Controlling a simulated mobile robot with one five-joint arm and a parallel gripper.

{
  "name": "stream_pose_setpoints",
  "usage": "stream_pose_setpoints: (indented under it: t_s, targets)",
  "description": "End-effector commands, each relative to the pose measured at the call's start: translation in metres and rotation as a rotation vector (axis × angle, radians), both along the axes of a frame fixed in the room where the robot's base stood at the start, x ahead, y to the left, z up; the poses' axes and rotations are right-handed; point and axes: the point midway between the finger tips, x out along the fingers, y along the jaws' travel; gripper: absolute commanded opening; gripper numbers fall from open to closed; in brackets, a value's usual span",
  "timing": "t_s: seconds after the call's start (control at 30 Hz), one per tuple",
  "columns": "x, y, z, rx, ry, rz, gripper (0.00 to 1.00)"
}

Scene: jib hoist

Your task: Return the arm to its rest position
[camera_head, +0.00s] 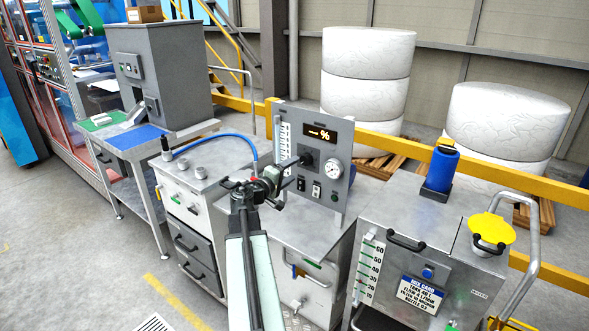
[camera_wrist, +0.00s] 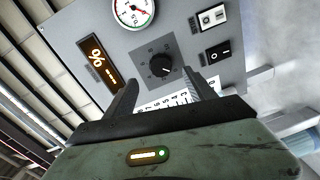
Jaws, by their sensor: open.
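My gripper (camera_wrist: 155,95) is open in the wrist view, its two dark fingers apart with nothing between them. Beyond the fingertips is a grey control panel (camera_wrist: 95,30) with a black round knob (camera_wrist: 160,66). In the head view my arm reaches forward over the metal bench, and my gripper (camera_head: 286,176) is in front of the lower left of the upright panel (camera_head: 338,180). Whether the fingers touch the panel or knob cannot be told. The panel also carries a lit display (camera_head: 319,133) reading "%" and a round gauge (camera_head: 334,169).
A blue hose (camera_head: 228,136) arches over the bench left of my arm. At right stands a metal cabinet (camera_head: 410,225) with a blue bottle (camera_head: 441,168), a yellow cap (camera_head: 491,229) and a curved rail (camera_head: 535,235). A yellow barrier (camera_head: 400,145) runs behind. Open floor (camera_head: 60,240) lies at front left.

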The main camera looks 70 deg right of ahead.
Motion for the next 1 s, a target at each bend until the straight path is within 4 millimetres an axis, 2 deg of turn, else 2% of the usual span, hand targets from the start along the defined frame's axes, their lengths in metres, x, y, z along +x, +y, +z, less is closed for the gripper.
stream_pose_setpoints:
  t_s: [0.3,0.37,0.47,0.53,0.6,0.67,0.7,0.77,0.8,0.87,0.9,0.97,1.0]
  targets:
    - [0.001,0.0,0.0,0.0,0.0,0.001,0.64]
    - [0.008,0.002,0.0,0.0,0.0,0.011,0.64]
    - [0.048,0.019,0.001,0.0,0.0,0.067,0.64]
    - [0.095,0.043,0.002,0.0,0.0,0.137,0.64]
    - [0.147,0.076,0.003,0.002,-0.002,0.218,0.64]
    - [0.19,0.11,0.0,0.017,-0.02,0.289,0.64]
    - [0.216,0.134,-0.005,0.039,-0.04,0.332,0.64]
    - [0.25,0.173,-0.014,0.083,-0.076,0.388,0.64]
    - [0.271,0.201,-0.022,0.12,-0.102,0.421,0.64]
    - [0.298,0.244,-0.036,0.187,-0.14,0.463,0.64]
    - [0.313,0.275,-0.047,0.239,-0.164,0.488,0.64]
    - [0.332,0.322,-0.064,0.327,-0.195,0.517,0.64]
    - [0.341,0.353,-0.077,0.391,-0.211,0.531,0.64]
